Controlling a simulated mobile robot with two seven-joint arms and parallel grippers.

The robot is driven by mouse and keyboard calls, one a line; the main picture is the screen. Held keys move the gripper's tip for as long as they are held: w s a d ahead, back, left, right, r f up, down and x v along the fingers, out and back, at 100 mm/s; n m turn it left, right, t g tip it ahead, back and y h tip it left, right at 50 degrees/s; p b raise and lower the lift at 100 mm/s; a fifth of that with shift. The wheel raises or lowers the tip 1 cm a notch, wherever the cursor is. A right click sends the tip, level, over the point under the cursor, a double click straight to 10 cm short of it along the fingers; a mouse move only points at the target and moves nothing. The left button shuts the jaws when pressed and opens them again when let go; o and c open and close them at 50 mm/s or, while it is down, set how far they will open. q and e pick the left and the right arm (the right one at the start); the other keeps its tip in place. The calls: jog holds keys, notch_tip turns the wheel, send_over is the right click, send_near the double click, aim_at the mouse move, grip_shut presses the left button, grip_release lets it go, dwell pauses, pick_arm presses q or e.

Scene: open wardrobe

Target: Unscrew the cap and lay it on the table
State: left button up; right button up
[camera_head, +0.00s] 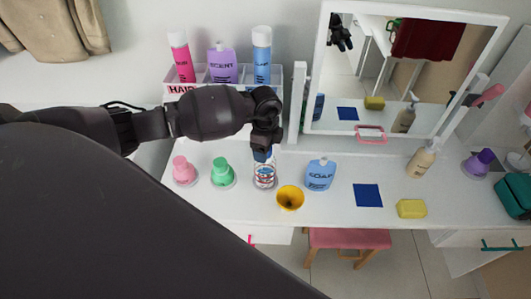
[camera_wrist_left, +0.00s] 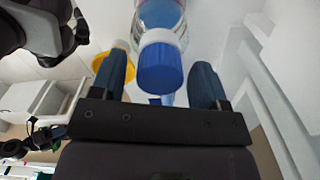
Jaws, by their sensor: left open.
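The bottle (camera_head: 265,177) is clear with red and blue markings and stands upright on the white table (camera_head: 325,208). Its blue cap (camera_wrist_left: 160,70) is on top, with a pale neck ring below it in the left wrist view. My left gripper (camera_head: 263,151) reaches over the bottle from above. In the left wrist view my left gripper (camera_wrist_left: 159,76) is open, with one dark finger on each side of the cap. Gaps show between fingers and cap. In the head view the gripper hides most of the cap. My right gripper is not in view.
Pink (camera_head: 184,171) and green-capped (camera_head: 222,173) bottles stand left of the bottle. A yellow funnel-like cup (camera_head: 290,198) and a blue soap bottle (camera_head: 320,175) stand close on the right. A blue square (camera_head: 368,195) and yellow bar (camera_head: 411,208) lie further right. A mirror (camera_head: 395,75) stands behind.

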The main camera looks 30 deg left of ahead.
pick_arm(q)
jog(key=m+b, duration=0.1)
jog(key=m, duration=0.2)
jog(key=m+b, duration=0.2)
jog(key=m, duration=0.3)
jog(key=shift+f+m, duration=0.1)
jog(key=shift+m, duration=0.2)
jog(key=m+b, duration=0.1)
jog(key=m, duration=0.2)
jog(key=m+b, duration=0.1)
jog(key=m, duration=0.1)
jog(key=shift+m, duration=0.3)
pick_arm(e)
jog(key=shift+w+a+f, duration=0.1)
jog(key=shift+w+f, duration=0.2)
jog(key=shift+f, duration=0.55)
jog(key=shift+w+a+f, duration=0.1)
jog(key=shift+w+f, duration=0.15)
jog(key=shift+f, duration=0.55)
